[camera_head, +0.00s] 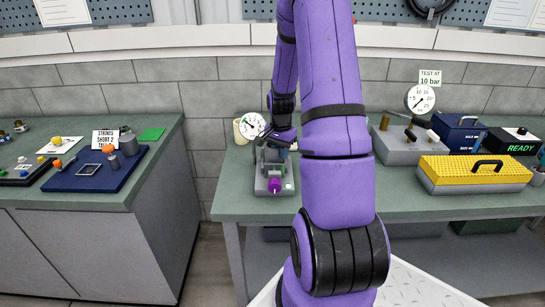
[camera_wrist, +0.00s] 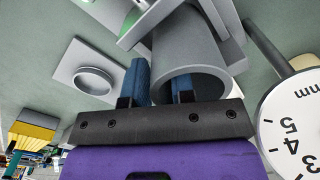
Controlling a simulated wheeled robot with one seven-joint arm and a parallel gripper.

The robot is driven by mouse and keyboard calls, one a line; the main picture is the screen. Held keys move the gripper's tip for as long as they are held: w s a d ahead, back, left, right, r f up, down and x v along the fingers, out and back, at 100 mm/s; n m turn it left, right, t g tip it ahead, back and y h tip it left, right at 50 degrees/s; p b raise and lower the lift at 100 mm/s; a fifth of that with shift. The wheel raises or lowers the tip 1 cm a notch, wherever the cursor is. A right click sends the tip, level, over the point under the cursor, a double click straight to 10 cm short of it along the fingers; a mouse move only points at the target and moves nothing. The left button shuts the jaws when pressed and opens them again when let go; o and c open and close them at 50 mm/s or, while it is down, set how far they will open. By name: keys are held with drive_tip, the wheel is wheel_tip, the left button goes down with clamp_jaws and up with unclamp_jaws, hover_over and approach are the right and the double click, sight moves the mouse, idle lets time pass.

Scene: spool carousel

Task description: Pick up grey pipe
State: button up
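The grey pipe (camera_wrist: 213,78) is a hollow cylinder, seen from its open end in the wrist view. It lies between slanted grey plates of a cradle (camera_wrist: 146,22). My gripper (camera_wrist: 161,84) is right at this end, its two blue fingers apart. The left finger is beside the pipe's outer edge, and the right finger shows against the bore. I cannot tell whether either finger touches the pipe. In the head view my gripper (camera_head: 271,137) is low over the grey fixture (camera_head: 262,188) with a purple knob, and my arm hides much there.
A dial gauge (camera_head: 252,125) stands close beside my gripper; it also shows in the wrist view (camera_wrist: 293,125). A grey plate with a ring (camera_wrist: 90,78) is on the other side. A pressure gauge (camera_head: 420,98) and yellow case (camera_head: 475,170) stand right on the green bench (camera_head: 400,202).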

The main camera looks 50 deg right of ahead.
drive_tip(key=shift+f, duration=0.25)
clamp_jaws()
